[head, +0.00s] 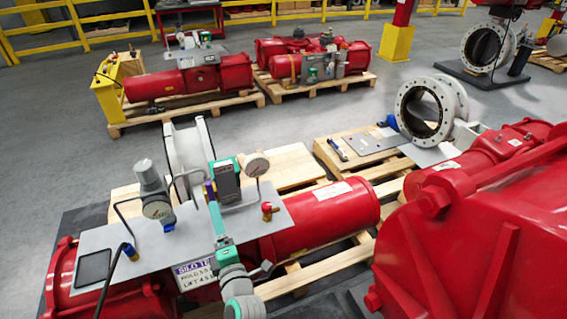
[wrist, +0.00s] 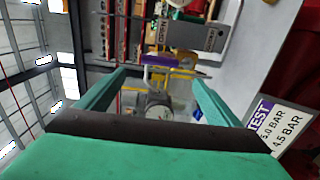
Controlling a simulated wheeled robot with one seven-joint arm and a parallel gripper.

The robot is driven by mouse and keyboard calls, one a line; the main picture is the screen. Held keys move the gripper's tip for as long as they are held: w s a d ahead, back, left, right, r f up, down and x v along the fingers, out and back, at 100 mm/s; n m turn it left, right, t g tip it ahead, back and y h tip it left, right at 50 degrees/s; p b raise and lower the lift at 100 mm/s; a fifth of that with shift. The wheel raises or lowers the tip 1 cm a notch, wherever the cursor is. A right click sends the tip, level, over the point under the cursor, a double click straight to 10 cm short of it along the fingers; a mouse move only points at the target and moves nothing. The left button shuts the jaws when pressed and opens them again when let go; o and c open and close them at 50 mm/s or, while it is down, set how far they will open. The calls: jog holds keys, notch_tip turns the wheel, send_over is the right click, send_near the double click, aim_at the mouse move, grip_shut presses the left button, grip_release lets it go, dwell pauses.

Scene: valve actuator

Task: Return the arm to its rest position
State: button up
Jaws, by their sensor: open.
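My gripper (head: 213,206) is green and reaches up from the bottom middle of the head view, over the grey panel (head: 185,235) of the near red actuator (head: 325,205). In the wrist view its two fingers (wrist: 158,78) stand wide apart with nothing held between them. A purple handle (wrist: 170,60) on a grey box (wrist: 195,37) shows just past the fingertips. In the head view the purple part (head: 209,191) is beside the dark-faced box (head: 227,180), close to the fingertips. I cannot tell whether they touch.
A regulator with a gauge (head: 158,209) stands left of my gripper, and another gauge (head: 256,164) stands right. A black hose (head: 112,275) rises at the lower left. A large red housing (head: 480,245) fills the lower right. Open grey floor (head: 340,105) lies beyond the pallets.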

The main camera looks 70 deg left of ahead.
jog(key=w+d+f+m+t+h, duration=0.2)
jog(key=w+d+f+m+t, duration=0.15)
jog(key=w+d+m, duration=0.35)
jog(key=w+d+f+m+t+h, duration=0.3)
jog(key=w+d+m+t, duration=0.25)
jog(key=d, duration=0.45)
jog(key=w+d+f+m+t+h, duration=0.25)
jog(key=w+d+f+m, duration=0.2)
jog(key=d+m, duration=0.3)
jog(key=d+f+m+t+h, duration=0.1)
jog(key=d+m+t+h, duration=0.35)
jog(key=d, duration=0.95)
jog(key=s+d+r+m+h, duration=0.1)
jog(key=s+d+m+h, duration=0.2)
jog(key=d, duration=0.5)
jog(key=s+d+r+m+g+h, duration=0.1)
jog(key=s+d+m+h, duration=0.2)
jog(key=s+d+m, duration=0.2)
jog(key=d+m, duration=0.3)
jog(key=shift+s, duration=0.3)
jog(key=shift+w, duration=0.15)
